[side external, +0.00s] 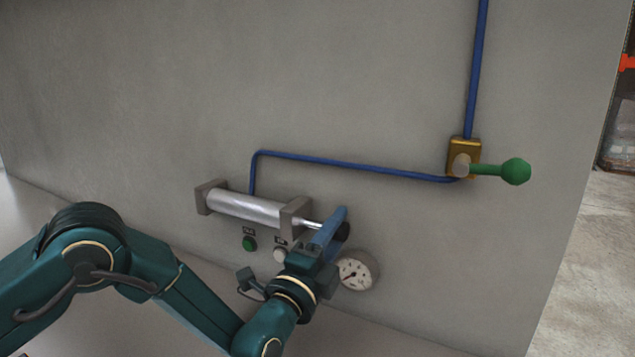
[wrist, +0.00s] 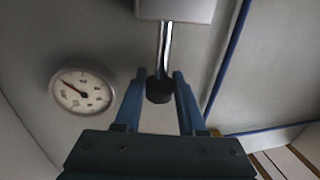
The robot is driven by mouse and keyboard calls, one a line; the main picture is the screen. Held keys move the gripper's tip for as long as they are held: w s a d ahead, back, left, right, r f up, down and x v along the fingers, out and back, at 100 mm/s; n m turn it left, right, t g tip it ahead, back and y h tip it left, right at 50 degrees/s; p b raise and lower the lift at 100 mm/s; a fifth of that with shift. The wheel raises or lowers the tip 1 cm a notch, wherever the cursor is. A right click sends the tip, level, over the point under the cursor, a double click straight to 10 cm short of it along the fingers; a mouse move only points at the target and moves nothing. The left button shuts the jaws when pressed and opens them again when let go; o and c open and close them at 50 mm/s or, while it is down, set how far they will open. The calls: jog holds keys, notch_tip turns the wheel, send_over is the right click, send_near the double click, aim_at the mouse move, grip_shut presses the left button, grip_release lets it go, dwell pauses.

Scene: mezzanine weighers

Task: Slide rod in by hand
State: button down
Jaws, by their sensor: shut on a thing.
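A silver cylinder (side external: 245,207) with grey end blocks is mounted on the wall. Its bright rod (side external: 308,223) sticks out of the right end block a short way; the rod also shows in the wrist view (wrist: 165,48). The rod ends in a black knob (wrist: 159,91). My gripper (wrist: 159,84) has its blue fingers on either side of this knob and is shut on it. In the side view my gripper (side external: 335,226) is at the rod's outer end, and its fingers partly hide the knob.
A round gauge (side external: 357,272) is just below my gripper. A green button (side external: 249,244) and a white button (side external: 281,255) sit below the cylinder. A blue pipe (side external: 350,165) runs to a brass valve (side external: 470,150) with a green-knobbed lever (side external: 516,171) at the upper right.

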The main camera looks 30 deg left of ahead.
jog(key=shift+a, duration=2.4)
jog(key=c, duration=0.5)
grip_release()
jog(key=shift+d, duration=0.1)
jog(key=shift+s+f, duration=0.15)
jog(key=shift+s, duration=0.4)
jog(key=shift+s+f, duration=0.2)
jog(key=shift+s, duration=0.8)
jog(key=shift+s+f, duration=0.15)
jog(key=shift+s, duration=0.8)
